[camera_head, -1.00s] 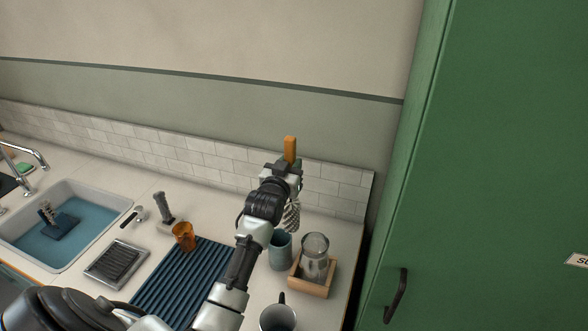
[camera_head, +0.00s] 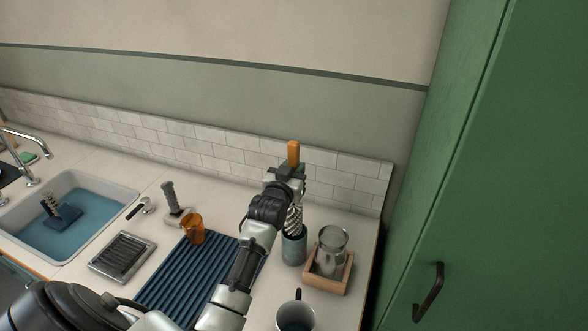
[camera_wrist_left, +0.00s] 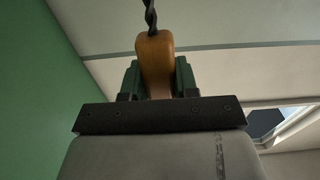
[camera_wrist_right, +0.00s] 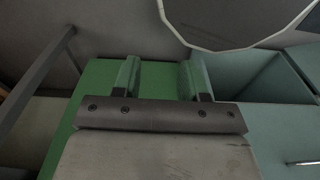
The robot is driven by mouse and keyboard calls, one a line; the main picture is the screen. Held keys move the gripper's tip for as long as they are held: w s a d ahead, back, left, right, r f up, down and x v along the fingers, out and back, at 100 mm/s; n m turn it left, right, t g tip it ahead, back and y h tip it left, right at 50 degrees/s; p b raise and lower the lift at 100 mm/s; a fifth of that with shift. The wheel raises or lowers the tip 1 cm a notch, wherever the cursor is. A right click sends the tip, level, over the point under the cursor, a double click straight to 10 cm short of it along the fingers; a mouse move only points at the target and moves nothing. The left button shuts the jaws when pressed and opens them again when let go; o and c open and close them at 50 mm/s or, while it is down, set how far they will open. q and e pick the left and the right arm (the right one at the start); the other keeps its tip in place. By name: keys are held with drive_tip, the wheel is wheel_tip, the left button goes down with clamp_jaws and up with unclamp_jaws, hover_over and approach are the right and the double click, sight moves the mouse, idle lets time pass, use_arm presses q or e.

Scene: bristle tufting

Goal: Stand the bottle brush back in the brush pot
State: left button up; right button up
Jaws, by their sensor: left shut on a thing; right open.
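The bottle brush has an orange-brown handle (camera_head: 293,152) pointing up and pale bristles (camera_head: 295,218) pointing down. My left gripper (camera_head: 291,170) is shut on the handle, which also shows between the fingers in the left wrist view (camera_wrist_left: 155,62) with a dark twisted wire beyond it. The brush is roughly upright. The grey-green brush pot (camera_head: 293,248) stands on the counter beneath it. The lower bristles meet the pot's mouth, and their tip is hidden there; I cannot tell how deep they are. My right gripper (camera_wrist_right: 160,78) is open and empty in the right wrist view.
A wooden box with a glass jar (camera_head: 331,254) stands just right of the pot. A blue ribbed mat (camera_head: 195,275) and amber cup (camera_head: 194,229) lie left. A green cabinet (camera_head: 490,200) bounds the right.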

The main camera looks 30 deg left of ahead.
use_arm(q)
drive_tip(key=f, duration=0.1)
drive_tip(key=f+b, duration=0.1)
drive_tip(key=b, duration=0.1)
drive_tip(key=shift+d+f, duration=0.25)
drive_tip(key=shift+f, duration=0.15)
drive_tip(key=shift+a+f+b, duration=0.1)
drive_tip(key=shift+f+b, duration=0.65)
wheel_tip(320, 180, down, 3)
drive_tip(key=shift+r+b, duration=0.1)
drive_tip(key=shift+b, duration=0.9)
drive_tip(key=shift+f+b, duration=0.95)
drive_tip(key=shift+f, duration=0.6)
drive_tip(key=shift+f+b, duration=0.3)
drive_tip(key=shift+f, duration=0.2)
use_arm(e)
wheel_tip(320, 180, down, 9)
drive_tip(key=d, duration=0.1)
drive_tip(key=shift+r, duration=0.15)
drive_tip(key=shift+d, duration=0.35)
use_arm(q)
drive_tip(key=shift+f+b, duration=0.35)
drive_tip(key=shift+f, duration=0.2)
use_arm(e)
drive_tip(key=shift+f, duration=0.35)
use_arm(q)
drive_tip(key=o, duration=0.9)
use_arm(e)
drive_tip(key=shift+a, duration=0.1)
